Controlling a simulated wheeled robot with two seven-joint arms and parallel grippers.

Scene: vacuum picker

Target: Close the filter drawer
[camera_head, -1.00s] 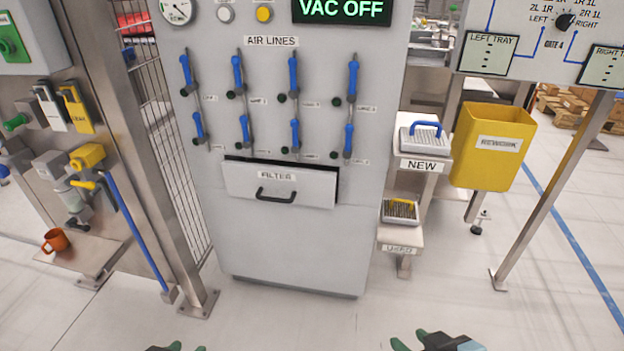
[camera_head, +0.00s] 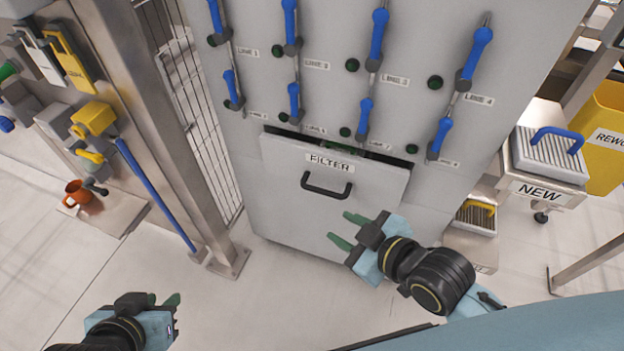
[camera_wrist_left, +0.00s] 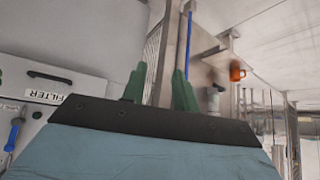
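The filter drawer (camera_head: 372,184) is a light grey front panel with a FILTER label and a black bar handle (camera_head: 327,190). It stands out a little from the cabinet, with a dark gap along its top edge. My right gripper (camera_head: 347,230) is open and empty, just below and right of the handle, in front of the drawer's lower part; I cannot tell whether it touches. My left gripper (camera_head: 165,301) is open and empty, low at the left over the floor. In the left wrist view, the drawer (camera_wrist_left: 62,82) shows at the left, apart from the open green fingers (camera_wrist_left: 158,88).
Blue-handled air line valves (camera_head: 378,35) stick out above the drawer. A steel post (camera_head: 165,130) with a blue rod stands at the left, with an orange mug (camera_head: 76,193) on a shelf. The NEW filter (camera_head: 548,158) sits on a stand at the right.

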